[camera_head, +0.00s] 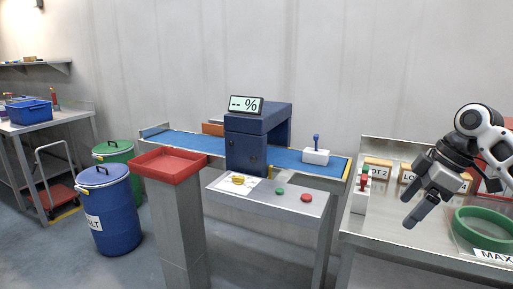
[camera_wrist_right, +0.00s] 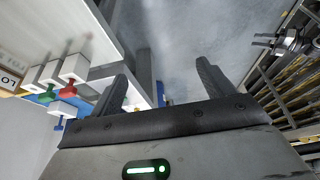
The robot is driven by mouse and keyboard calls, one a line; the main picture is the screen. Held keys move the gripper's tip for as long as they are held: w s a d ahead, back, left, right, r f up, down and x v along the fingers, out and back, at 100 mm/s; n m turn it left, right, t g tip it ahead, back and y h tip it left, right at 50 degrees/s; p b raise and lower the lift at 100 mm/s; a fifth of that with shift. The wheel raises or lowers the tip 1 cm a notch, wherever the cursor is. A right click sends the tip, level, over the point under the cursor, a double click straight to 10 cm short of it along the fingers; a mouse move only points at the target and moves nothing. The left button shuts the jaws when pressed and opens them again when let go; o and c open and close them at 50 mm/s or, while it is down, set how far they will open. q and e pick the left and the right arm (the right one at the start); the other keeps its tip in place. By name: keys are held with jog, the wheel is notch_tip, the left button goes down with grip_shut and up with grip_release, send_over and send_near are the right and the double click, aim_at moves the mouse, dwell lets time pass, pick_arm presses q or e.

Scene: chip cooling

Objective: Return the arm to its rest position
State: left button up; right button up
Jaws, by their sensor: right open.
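My right gripper (camera_head: 414,190) is above the metal table (camera_head: 388,236) at the right of the head view, with its arm coming in from the right edge. Its fingers are apart with nothing between them; the right wrist view shows the same empty jaws (camera_wrist_right: 162,75) over grey floor. A small gripper-like part (camera_wrist_right: 283,41) at the upper right of the right wrist view may be my left gripper; its jaws are too small to judge. My left arm does not show in the head view.
A green ring (camera_head: 462,228) and a white block with red and green levers (camera_head: 360,200) are on the table near my right gripper. A conveyor (camera_head: 190,142) with a blue scanner (camera_head: 247,150), a red tray (camera_head: 168,178) and a button panel (camera_head: 262,205) stand left of it.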

jog(key=s+a+f+m+t, duration=0.15)
jog(key=a+f, duration=0.45)
jog(key=f, duration=0.7)
jog(key=s+a+f+m+t, duration=0.15)
jog(key=a+f, duration=0.45)
jog(key=f, duration=0.6)
jog(key=s+a+f+m+t, duration=0.25)
jog(key=s+a+f, duration=0.25)
jog(key=s+f, duration=0.4)
jog(key=s+r+m+t+h, duration=0.1)
jog(key=s+m, duration=0.3)
jog(key=s, duration=0.9)
jog(key=shift+d+m+t, duration=0.25)
jog(key=shift+m+t, duration=0.1)
jog(key=shift+t, duration=0.5)
